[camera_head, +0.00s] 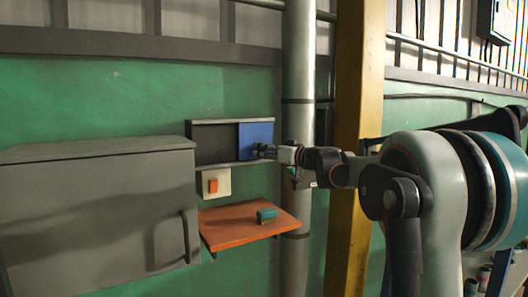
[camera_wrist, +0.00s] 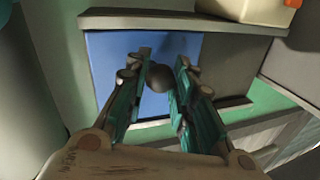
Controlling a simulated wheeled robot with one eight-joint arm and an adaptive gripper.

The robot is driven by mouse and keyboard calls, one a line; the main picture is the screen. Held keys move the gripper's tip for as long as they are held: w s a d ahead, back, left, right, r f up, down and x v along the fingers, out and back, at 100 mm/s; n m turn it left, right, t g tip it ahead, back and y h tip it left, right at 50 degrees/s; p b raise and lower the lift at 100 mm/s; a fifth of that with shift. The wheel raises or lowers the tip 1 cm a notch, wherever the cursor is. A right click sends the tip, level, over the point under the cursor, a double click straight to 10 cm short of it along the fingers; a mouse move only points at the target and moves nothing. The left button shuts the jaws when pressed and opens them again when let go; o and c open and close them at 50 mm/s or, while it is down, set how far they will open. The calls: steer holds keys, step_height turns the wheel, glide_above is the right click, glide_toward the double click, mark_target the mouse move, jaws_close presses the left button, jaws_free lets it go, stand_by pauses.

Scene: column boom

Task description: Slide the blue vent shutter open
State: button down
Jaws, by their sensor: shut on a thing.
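The blue vent shutter (camera_head: 254,135) is a flat blue panel in a grey frame on the green wall. It stands at the frame's right side, with a dark opening (camera_head: 214,142) to its left. In the wrist view the blue panel (camera_wrist: 108,72) fills the left and middle of the frame. A dark round knob (camera_wrist: 160,76) sticks out from it. My gripper (camera_head: 264,150) is at the panel's right part. In the wrist view its teal-padded fingers (camera_wrist: 163,66) stand on either side of the knob, shut on it. The fingers hide part of the panel.
An orange shelf (camera_head: 235,235) with a teal brush (camera_head: 267,215) sits below. A switch box with an orange button (camera_head: 213,185) is under the frame. A grey cabinet (camera_head: 90,220) juts out at left. A grey pipe (camera_head: 299,80) and yellow post (camera_head: 358,70) stand close at right.

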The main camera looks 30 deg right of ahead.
steer(key=a+b, duration=0.2)
steer(key=a, duration=1.1)
steer(key=shift+s+a, duration=0.25)
steer(key=shift+a, duration=0.1)
steer(key=c, duration=1.3)
jaws_free()
steer(key=v, duration=1.2)
steer(key=shift+a, duration=0.1)
